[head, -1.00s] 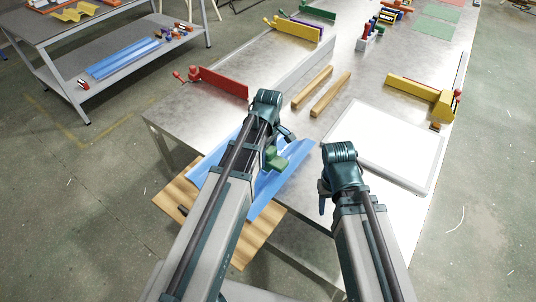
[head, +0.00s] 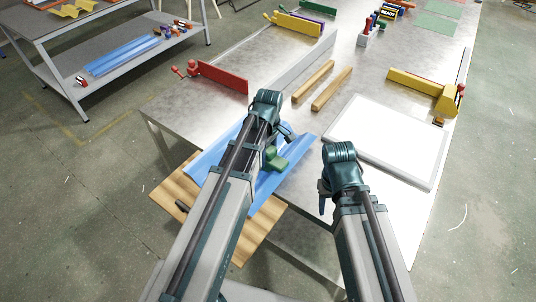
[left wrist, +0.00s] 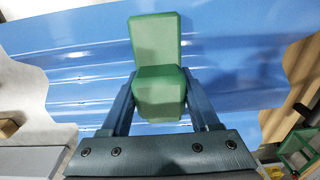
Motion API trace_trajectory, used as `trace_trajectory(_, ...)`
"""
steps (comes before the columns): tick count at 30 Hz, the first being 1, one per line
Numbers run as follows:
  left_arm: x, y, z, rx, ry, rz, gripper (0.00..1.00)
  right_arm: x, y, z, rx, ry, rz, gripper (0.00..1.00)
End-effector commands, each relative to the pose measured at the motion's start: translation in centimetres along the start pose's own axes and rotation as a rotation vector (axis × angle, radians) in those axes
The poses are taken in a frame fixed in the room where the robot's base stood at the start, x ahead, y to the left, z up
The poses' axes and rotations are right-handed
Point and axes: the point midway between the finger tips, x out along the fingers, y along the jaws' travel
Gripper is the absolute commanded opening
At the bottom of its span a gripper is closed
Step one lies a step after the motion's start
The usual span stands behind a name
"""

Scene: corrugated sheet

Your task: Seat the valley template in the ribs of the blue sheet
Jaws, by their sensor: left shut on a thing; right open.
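The blue ribbed sheet (head: 208,161) lies slanted across the near end of the metal bench, partly hidden by my left arm. It also fills much of the left wrist view (left wrist: 75,62). The green valley template (head: 280,160) is held over the sheet. In the left wrist view, the template (left wrist: 157,40) is a green block between my left fingers. My left gripper (left wrist: 158,92) is shut on it. I cannot tell whether the template touches the ribs. My right gripper (head: 323,192) is open, to the right of the sheet, its fingers mostly hidden.
A wooden board (head: 258,228) lies under the near side. A white tray (head: 388,140) sits to the right and two wooden bars (head: 322,86) lie beyond. Red (head: 222,77) and yellow (head: 420,88) clamp-like pieces stand near the bench edges. A shelf rack (head: 85,95) stands at left.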

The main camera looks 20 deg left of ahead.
Motion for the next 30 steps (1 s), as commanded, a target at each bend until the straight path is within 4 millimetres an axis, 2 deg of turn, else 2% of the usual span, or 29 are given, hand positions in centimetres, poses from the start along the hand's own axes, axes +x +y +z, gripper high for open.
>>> trace_trajectory(4, 0.3, 0.0, 0.0, 0.000, 0.000, 0.000, 0.00, 0.3, 0.0, 0.0, 0.000, 0.000, 0.000, 0.50)
trace_trajectory(5, 0.2, 0.0, 0.0, 0.000, 0.000, 0.000, 0.65, 0.2, 0.0, 0.0, 0.000, 0.000, 0.000, 0.50)
trace_trajectory(10, 0.2, 0.0, 0.0, 0.000, 0.000, 0.000, 0.96, 0.2, 0.0, 0.0, 0.000, 0.000, 0.000, 0.50)
trace_trajectory(22, 0.0, 0.0, 0.0, 0.000, 0.000, 0.000, 0.97, 0.0, 0.0, 0.0, 0.000, 0.000, 0.000, 0.50)
trace_trajectory(30, -2.2, 0.0, 0.0, 0.000, 0.000, 0.000, 0.97, -2.1, 0.2, 0.1, 0.000, 0.000, 0.000, 0.50)
